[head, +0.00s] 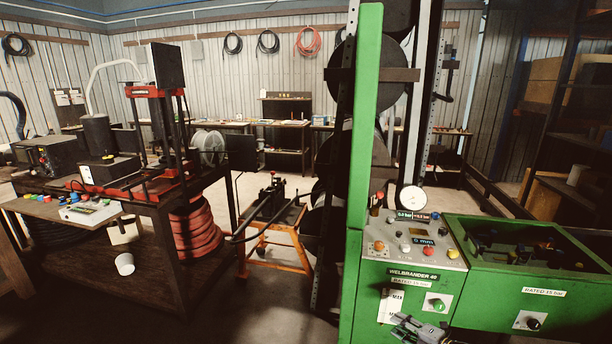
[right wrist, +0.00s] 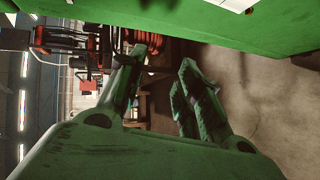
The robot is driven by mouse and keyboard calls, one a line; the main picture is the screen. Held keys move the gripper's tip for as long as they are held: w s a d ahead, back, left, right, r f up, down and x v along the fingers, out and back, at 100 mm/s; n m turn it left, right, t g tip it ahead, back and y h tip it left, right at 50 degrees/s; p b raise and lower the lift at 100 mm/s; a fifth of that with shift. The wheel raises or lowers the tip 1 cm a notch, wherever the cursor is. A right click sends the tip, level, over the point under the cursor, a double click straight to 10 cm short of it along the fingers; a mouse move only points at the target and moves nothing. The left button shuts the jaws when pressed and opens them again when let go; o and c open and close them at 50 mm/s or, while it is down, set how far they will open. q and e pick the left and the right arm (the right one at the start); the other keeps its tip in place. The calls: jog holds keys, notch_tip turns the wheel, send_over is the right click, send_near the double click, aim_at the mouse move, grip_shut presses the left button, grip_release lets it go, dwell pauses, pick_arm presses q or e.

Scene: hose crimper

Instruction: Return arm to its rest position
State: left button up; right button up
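My right gripper (head: 408,325) shows at the bottom edge of the head view, in front of the green machine (head: 400,275) and just below its control panel. In the right wrist view its two fingers (right wrist: 160,65) stand apart with nothing between them, so it is open and empty. The green machine's wall (right wrist: 220,25) runs across the top of that view, close to the fingers; I cannot tell if they touch it. Most of my right arm is out of view. My left gripper is not in view.
The green machine has a tall green post (head: 362,150), a gauge (head: 412,198), and a lever switch or white label plate (head: 391,305) near my gripper. An orange stand (head: 275,250) and a dark workbench (head: 165,260) stand left.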

jog(key=s+d+f+m+g+h, duration=0.1)
jog(key=s+f+m+h, duration=0.45)
jog(key=s+f, duration=0.75)
jog(key=s+d+f+m+g+h, duration=0.1)
jog(key=s+d+f+m+h, duration=0.1)
jog(key=s+f+m, duration=1.1)
jog(key=s+a+f+m+g, duration=0.1)
jog(key=s+a+f+g, duration=0.2)
jog(key=s+f, duration=0.3)
jog(key=s+a+f+m+g+h, duration=0.1)
jog(key=s+f, duration=0.5)
jog(key=s, duration=1)
jog(key=s+a+f+m+g, duration=0.1)
jog(key=s+a+f+g, duration=0.3)
jog(key=s, duration=0.7)
notch_tip(320, 180, down, 3)
jog(key=shift+s+a+r+m+g, duration=0.15)
jog(key=shift+s+a+m+g, duration=0.15)
jog(key=shift+s+a+m, duration=0.1)
jog(key=shift+w, duration=0.1)
jog(key=shift+c, duration=0.2)
